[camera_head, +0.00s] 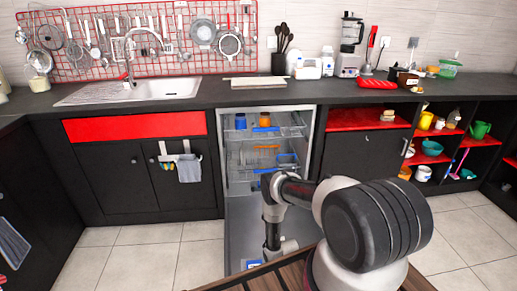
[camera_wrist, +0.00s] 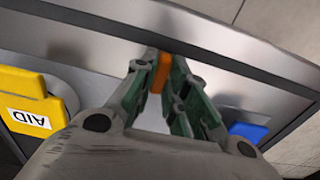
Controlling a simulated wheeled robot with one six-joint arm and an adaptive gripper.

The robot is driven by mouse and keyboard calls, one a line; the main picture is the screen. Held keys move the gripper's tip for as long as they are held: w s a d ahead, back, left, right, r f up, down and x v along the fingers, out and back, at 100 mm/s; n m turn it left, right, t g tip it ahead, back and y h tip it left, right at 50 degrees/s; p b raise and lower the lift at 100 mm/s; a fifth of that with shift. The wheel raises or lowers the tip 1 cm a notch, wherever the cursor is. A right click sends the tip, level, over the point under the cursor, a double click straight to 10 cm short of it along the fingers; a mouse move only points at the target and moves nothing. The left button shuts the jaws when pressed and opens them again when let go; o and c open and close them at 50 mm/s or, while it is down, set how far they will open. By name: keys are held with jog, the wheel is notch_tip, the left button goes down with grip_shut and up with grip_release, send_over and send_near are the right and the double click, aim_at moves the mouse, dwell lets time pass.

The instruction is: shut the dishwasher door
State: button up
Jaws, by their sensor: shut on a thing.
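The dishwasher (camera_head: 222,175) stands open under the counter. Its door (camera_head: 240,225) is lowered, and its grey metal inner face shows. In the wrist view the door's metal face (camera_wrist: 228,88) and its dark edge fill the upper part. My gripper (camera_wrist: 158,78) is at the door, with its dark green fingers closed around a small orange piece (camera_wrist: 161,72) near the edge. Whether the orange piece is fixed to the door cannot be told. In the head view my arm reaches down to the door and hides part of it; the fingertips are not clear there.
Inside, the upper rack (camera_head: 290,131) and lower rack hold blue and orange items. In the wrist view a yellow block (camera_wrist: 25,85) marked "AID" and a blue piece (camera_wrist: 249,131) flank my gripper. A wooden surface (camera_head: 265,284) is at the front. Tiled floor (camera_head: 150,250) is clear at left.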

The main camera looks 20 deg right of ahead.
jog(key=w+r, duration=0.2)
jog(key=r, duration=0.7)
jog(key=w+d+r, duration=0.1)
jog(key=r, duration=0.8)
jog(key=shift+w, duration=0.4)
jog(key=w+d+r, duration=0.1)
jog(key=w+r, duration=0.3)
jog(key=r, duration=0.4)
jog(key=w+d+r, duration=0.1)
jog(key=w+r, duration=0.4)
jog(key=r, duration=0.3)
jog(key=shift+d+r, duration=0.2)
jog(key=shift+d, duration=0.15)
dwell(0.4)
jog(key=shift+w, duration=0.1)
